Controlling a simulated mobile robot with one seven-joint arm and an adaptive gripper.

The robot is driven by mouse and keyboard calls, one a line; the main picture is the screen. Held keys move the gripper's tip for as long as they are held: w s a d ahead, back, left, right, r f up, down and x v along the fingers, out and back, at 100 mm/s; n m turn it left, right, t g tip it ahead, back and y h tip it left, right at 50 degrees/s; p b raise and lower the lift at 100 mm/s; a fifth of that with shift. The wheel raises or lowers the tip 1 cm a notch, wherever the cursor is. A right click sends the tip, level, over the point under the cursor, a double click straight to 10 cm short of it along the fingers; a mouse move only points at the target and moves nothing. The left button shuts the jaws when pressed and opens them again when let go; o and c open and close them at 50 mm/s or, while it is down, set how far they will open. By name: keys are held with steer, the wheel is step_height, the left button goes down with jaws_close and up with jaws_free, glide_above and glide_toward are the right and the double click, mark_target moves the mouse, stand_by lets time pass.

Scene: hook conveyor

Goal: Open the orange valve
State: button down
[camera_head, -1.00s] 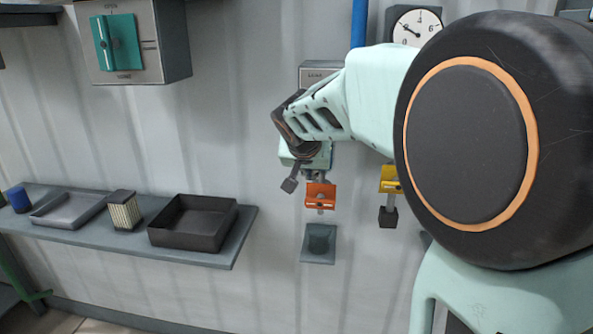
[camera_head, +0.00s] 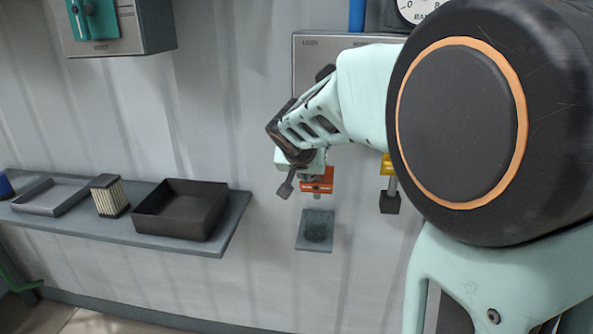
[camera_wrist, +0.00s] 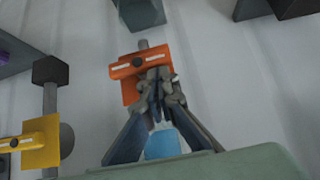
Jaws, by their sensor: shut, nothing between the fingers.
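The orange valve (camera_head: 317,182) is on a grey pipe on the wall, below a grey box and partly hidden by my arm in the head view. In the wrist view the orange valve (camera_wrist: 138,70) shows its handle with white marks lying nearly across the pipe. My gripper (camera_wrist: 158,82) is shut and empty, its fingertips right in front of the valve's lower right part and overlapping it. I cannot tell if they touch it. In the head view one dark fingertip of my gripper (camera_head: 285,190) shows just left of the valve.
A yellow valve (camera_head: 387,166) with a dark block (camera_head: 390,202) hangs to the right; it also shows in the wrist view (camera_wrist: 38,143). A small grey wall tray (camera_head: 315,231) sits below the orange valve. A shelf (camera_head: 222,235) with a black tray (camera_head: 181,208) is at left.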

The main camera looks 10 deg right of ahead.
steer(key=shift+f, duration=0.1)
steer(key=shift+a+h+b, duration=0.15)
steer(key=shift+h+b, duration=0.15)
steer(key=shift+b, duration=0.45)
